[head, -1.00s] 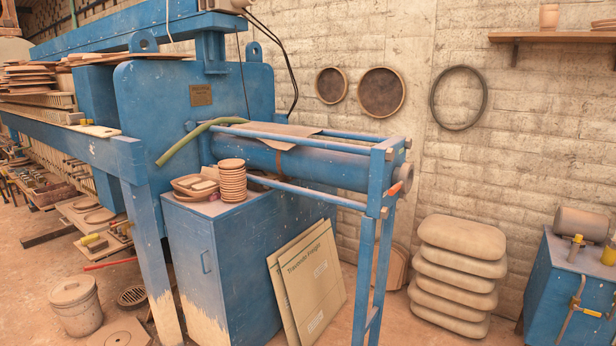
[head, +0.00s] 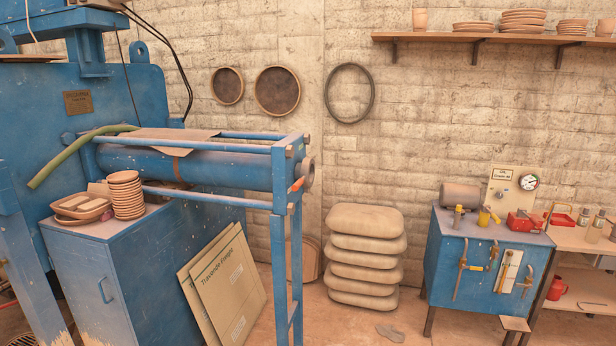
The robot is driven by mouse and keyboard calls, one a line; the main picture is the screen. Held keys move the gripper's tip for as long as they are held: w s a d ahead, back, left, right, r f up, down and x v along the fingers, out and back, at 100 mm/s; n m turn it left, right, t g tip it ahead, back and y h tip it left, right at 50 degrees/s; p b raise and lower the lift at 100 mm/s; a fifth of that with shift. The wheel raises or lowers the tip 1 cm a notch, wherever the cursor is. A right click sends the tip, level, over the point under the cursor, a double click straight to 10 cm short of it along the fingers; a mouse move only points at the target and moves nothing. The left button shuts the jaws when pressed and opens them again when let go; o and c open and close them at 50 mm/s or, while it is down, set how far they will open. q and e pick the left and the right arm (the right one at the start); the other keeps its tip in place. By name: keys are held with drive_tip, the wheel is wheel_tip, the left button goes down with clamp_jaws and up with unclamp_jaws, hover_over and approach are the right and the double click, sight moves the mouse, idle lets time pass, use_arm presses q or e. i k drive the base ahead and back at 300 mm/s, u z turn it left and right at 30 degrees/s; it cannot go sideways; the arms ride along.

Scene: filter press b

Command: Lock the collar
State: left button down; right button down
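The blue filter press stands at the left with its long blue cylinder (head: 220,170) running right into an upright blue end frame (head: 281,200). A dull grey-brown ring (head: 307,174), which may be the collar, sits at the cylinder's right end. A small orange-red piece (head: 296,185), perhaps a handle, shows beside the ring on the frame. I cannot tell from here whether the ring is locked. Neither of my grippers is in view.
A blue cabinet (head: 60,270) below the cylinder carries stacked clay dishes (head: 126,194). Flat boards (head: 220,285) lean against it. Piled sacks (head: 365,255) stand right of the frame. A blue tool bench (head: 440,262) with a gauge panel stands further right. Some floor before the sacks is open.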

sight(308, 167)
drive_tip(key=u, duration=0.1)
drive_tip(key=i, duration=1)
drive_tip(key=z, duration=0.55)
